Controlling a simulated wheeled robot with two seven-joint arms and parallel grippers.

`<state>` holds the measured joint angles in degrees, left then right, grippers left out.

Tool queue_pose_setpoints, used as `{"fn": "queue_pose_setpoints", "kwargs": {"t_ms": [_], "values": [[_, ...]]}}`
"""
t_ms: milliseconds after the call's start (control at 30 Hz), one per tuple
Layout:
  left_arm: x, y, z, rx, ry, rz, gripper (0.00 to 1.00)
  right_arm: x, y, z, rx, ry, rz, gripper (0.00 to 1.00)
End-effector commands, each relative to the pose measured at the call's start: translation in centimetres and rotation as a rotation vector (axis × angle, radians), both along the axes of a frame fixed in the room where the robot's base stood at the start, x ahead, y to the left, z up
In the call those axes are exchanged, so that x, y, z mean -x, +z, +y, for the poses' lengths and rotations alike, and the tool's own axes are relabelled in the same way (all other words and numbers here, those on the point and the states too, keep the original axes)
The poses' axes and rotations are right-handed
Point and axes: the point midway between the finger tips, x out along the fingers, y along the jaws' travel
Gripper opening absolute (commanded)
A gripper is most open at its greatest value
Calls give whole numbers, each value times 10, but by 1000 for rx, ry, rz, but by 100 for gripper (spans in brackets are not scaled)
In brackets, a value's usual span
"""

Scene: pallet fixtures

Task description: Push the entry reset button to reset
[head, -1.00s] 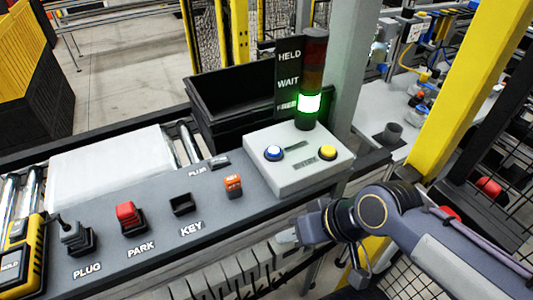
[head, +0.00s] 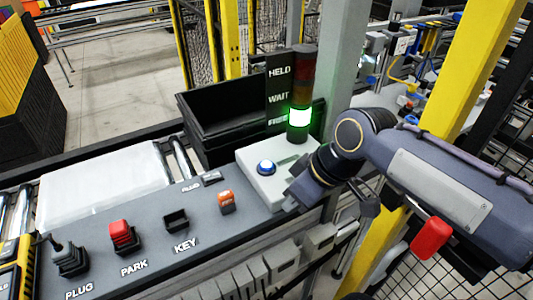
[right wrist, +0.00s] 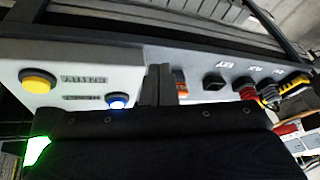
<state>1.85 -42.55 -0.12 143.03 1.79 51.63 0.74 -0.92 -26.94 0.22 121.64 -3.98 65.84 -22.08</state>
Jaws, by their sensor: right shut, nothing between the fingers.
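A pale grey control box (head: 262,185) stands at the right end of the console. Its blue button (head: 266,167) shows in the head view. My right arm hides its yellow button there. My right gripper (head: 290,198) is shut and empty, at the box's front right side, apart from the blue button. Its fingers (right wrist: 165,86) also show in the wrist view, beside the blue button. My left gripper is not in view.
The console carries an orange switch (head: 226,201), a KEY socket (head: 176,220), a red PARK switch (head: 122,236) and a PLUG connector (head: 68,256). A signal tower (head: 299,118) glowing green and a black bin (head: 215,125) stand behind. A grey post rises near my right arm.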

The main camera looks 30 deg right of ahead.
Motion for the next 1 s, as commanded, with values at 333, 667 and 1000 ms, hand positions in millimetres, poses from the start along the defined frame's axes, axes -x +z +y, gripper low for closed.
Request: {"fn": "queue_pose_setpoints", "kwargs": {"t_ms": [333,667,1000], "values": [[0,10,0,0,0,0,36,-104,86,-30,320,730,65,0],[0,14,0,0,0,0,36,-157,116,-33,422,1149,133,0],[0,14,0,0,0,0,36,-161,119,-33,429,1194,141,0]]}}
